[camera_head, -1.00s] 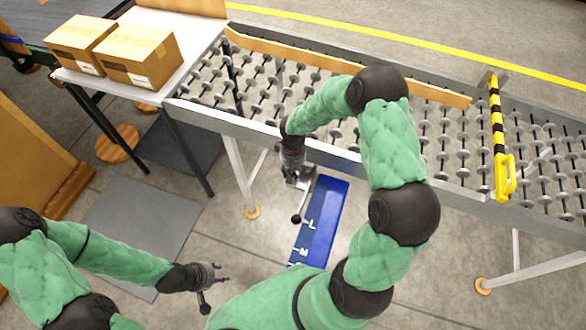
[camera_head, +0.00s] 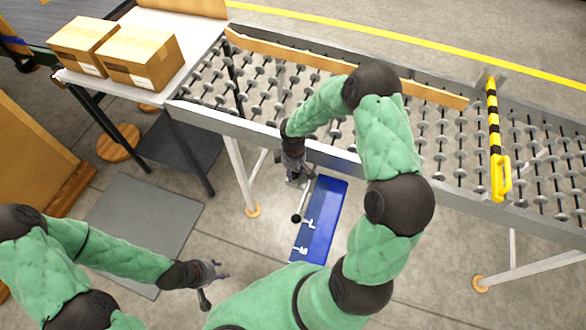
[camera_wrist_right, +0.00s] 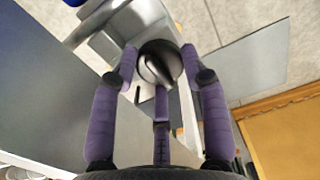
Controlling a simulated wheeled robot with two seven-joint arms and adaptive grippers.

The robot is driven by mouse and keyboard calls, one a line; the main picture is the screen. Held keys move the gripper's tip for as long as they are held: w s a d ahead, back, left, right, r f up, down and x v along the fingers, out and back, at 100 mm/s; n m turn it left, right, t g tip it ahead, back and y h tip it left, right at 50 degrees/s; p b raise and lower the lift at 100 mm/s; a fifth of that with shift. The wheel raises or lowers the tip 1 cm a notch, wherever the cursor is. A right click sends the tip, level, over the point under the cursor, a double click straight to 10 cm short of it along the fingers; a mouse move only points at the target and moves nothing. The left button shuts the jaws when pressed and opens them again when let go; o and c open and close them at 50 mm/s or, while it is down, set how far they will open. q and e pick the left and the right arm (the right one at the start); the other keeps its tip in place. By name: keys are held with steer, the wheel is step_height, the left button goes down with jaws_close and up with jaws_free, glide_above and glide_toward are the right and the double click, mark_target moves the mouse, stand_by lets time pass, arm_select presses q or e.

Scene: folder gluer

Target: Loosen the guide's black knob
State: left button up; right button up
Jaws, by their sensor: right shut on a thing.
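In the right wrist view, a dark round knob (camera_wrist_right: 160,64) with a shiny ridge sits between the purple fingers of my right gripper (camera_wrist_right: 158,75), which is shut on it. Bright metal of the guide (camera_wrist_right: 110,35) lies beside and behind the knob. In the head view my right gripper (camera_head: 298,178) points down at the conveyor's near side rail, and the knob is hidden there. A metal lever with a black ball end (camera_head: 296,218) hangs just below it. My left gripper (camera_head: 222,271) is empty, its fingers apart, low and away from the conveyor.
The roller conveyor (camera_head: 437,140) runs across the back, with a yellow-black striped bar (camera_head: 494,125) at right. Two cardboard boxes (camera_head: 140,58) sit on the white table at left. A blue plate marked L and M (camera_head: 325,210) is below the rail. Open floor lies around my left gripper.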

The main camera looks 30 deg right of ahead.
mark_target(293, 171)
stand_by(0.4)
steer(key=o, duration=1.2)
steer(key=shift+c, duration=0.2)
steer(key=shift+r, duration=0.1)
step_height(293, 171, up, 12)
steer(key=shift+f, duration=0.2)
steer(key=s+a+f+m+y+b, duration=0.1)
steer(key=s+a+f+m+y, duration=0.4)
steer(key=a+f, duration=0.8)
steer(key=s+a+f+m, duration=0.2)
steer(key=s+f, duration=0.2)
steer(key=s, duration=0.2)
steer(key=s+a+f+m+h+b, duration=0.1)
steer(key=s+a+f+m, duration=0.2)
steer(key=s, duration=0.3)
steer(key=shift+b+x, duration=0.3)
steer(key=shift+x, duration=0.6)
